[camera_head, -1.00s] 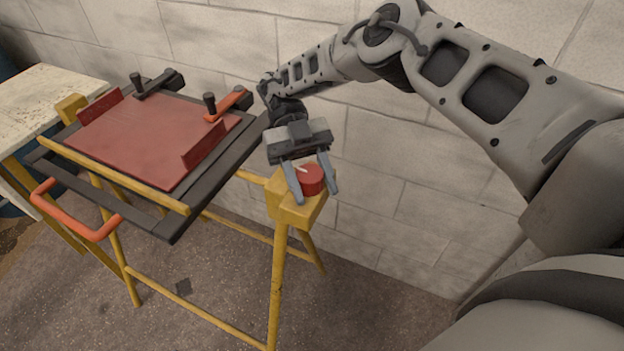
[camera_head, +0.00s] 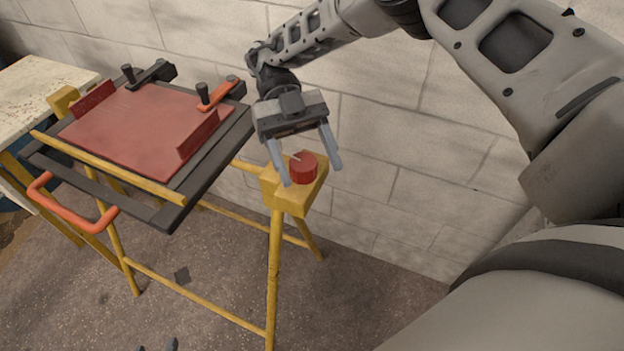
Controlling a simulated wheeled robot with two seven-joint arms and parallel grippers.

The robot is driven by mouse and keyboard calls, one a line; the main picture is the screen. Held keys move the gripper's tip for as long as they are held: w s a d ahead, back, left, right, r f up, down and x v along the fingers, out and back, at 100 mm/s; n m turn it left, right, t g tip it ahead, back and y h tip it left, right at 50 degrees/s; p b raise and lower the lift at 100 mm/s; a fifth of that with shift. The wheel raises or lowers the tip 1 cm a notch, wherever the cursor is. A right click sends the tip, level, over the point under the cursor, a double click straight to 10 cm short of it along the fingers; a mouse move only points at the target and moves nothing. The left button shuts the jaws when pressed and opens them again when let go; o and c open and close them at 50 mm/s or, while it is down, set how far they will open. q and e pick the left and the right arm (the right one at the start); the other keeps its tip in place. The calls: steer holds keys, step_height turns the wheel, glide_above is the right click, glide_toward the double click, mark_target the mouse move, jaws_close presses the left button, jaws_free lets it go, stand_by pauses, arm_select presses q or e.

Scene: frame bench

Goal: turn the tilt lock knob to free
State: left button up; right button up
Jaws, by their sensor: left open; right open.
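My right gripper (camera_head: 311,175) is open, with one finger on each side of the knob in the picture. I cannot tell whether the fingers touch it or hover above it. Two dark tips at the bottom edge appear to be my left gripper (camera_head: 158,346); the rest of it is out of view. The tilting frame (camera_head: 215,160) carries a red plate (camera_head: 135,130).
Two clamps with black knobs, one dark (camera_head: 150,75) and one orange (camera_head: 218,94), sit at the plate's back. An orange handle (camera_head: 70,212) sticks out in front. A pale worktable (camera_head: 40,85) stands at left. A block wall (camera_head: 400,190) is close behind the stand.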

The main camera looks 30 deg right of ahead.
steer(key=s+a+r, duration=0.5)
steer(key=s+r, duration=0.3)
steer(key=s, duration=0.3)
steer(key=shift+a, duration=0.35)
